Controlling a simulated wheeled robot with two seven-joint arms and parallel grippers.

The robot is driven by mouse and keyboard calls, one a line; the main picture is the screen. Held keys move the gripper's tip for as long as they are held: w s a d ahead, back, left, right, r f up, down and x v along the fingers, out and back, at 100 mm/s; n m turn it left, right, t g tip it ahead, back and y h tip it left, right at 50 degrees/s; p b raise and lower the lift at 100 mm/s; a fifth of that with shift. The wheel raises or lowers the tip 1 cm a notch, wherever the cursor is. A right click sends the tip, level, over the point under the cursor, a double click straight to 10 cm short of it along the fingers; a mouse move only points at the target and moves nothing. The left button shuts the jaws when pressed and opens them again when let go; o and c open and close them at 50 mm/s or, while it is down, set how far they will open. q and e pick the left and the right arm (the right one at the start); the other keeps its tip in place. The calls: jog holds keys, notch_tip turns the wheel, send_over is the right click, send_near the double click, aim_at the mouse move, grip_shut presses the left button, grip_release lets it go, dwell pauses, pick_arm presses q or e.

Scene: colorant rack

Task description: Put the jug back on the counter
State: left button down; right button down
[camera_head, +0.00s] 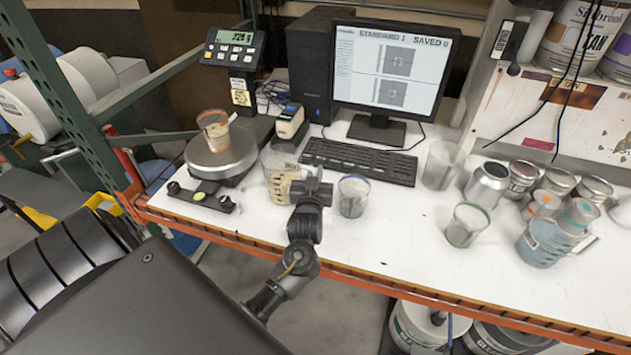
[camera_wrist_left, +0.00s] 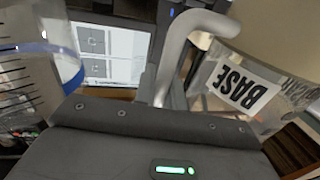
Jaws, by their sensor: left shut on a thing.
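The jug (camera_head: 279,180) is a clear, upright-looking vessel with a cream label, in the middle left of the head view, over the white counter (camera_head: 385,232). My left gripper (camera_head: 311,188) is at its right side, shut on its handle. In the left wrist view the jug (camera_wrist_left: 205,103) has a "BASE" label, and its thick pale handle (camera_wrist_left: 178,55) runs down behind the dark gripper housing. I cannot tell whether the jug's bottom touches the counter. My right gripper is not in view.
A blue-rimmed cup (camera_head: 353,197) stands close right of my left gripper. A scale (camera_head: 222,155) carrying a small cup (camera_head: 214,128) is to the left. A keyboard (camera_head: 360,161) lies behind. A green-rimmed cup (camera_head: 467,226) and several cans stand right. The front middle counter is clear.

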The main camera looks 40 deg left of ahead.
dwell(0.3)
pick_arm(q)
jog(key=c, duration=1.9)
grip_release()
jog(key=shift+f, duration=0.15)
jog(key=o, duration=0.4)
jog(key=shift+o, duration=0.2)
jog(key=shift+r, duration=0.25)
jog(key=b+v, duration=0.2)
jog(key=v, duration=1)
jog(key=shift+b, duration=0.3)
